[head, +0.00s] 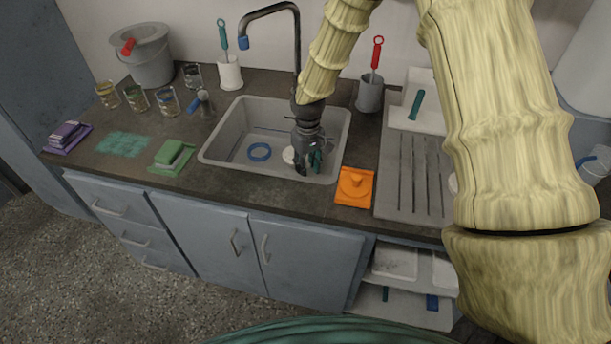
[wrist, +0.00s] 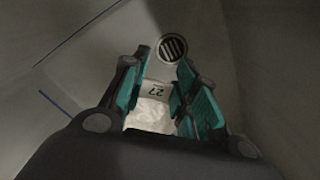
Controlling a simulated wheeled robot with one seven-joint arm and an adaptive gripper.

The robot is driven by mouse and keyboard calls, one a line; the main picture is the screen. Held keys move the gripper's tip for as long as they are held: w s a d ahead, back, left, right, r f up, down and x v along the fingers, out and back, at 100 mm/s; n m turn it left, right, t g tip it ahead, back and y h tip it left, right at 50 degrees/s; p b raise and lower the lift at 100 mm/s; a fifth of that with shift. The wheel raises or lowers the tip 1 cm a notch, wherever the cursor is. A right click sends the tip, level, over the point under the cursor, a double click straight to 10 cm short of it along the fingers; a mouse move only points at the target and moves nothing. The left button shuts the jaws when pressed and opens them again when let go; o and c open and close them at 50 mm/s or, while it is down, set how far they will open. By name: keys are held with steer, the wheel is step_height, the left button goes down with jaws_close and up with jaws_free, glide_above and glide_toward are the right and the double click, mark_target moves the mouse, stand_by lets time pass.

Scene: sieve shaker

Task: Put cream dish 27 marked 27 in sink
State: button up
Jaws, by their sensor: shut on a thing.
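The cream dish 27 (wrist: 151,112) is between the teal finger pads of my gripper (wrist: 160,85), and its "27" mark shows upside down in the wrist view. In the head view my gripper (head: 311,163) is down inside the sink (head: 225,140), toward its right side. A pale edge of the dish (head: 289,155) shows just left of the fingers. My gripper is shut on the dish. The round drain (wrist: 172,47) lies beyond the fingertips. I cannot tell whether the dish touches the sink floor.
A blue ring (head: 260,152) lies in the sink left of my gripper. The tap (head: 270,12) arches over the back. A green sponge (head: 169,152) is to the left.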

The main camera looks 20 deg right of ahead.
steer(key=shift+f, duration=2.45)
steer(key=o, duration=1.1)
steer(key=shift+f, duration=0.1)
steer(key=shift+c, duration=0.2)
step_height(320, 180, up, 12)
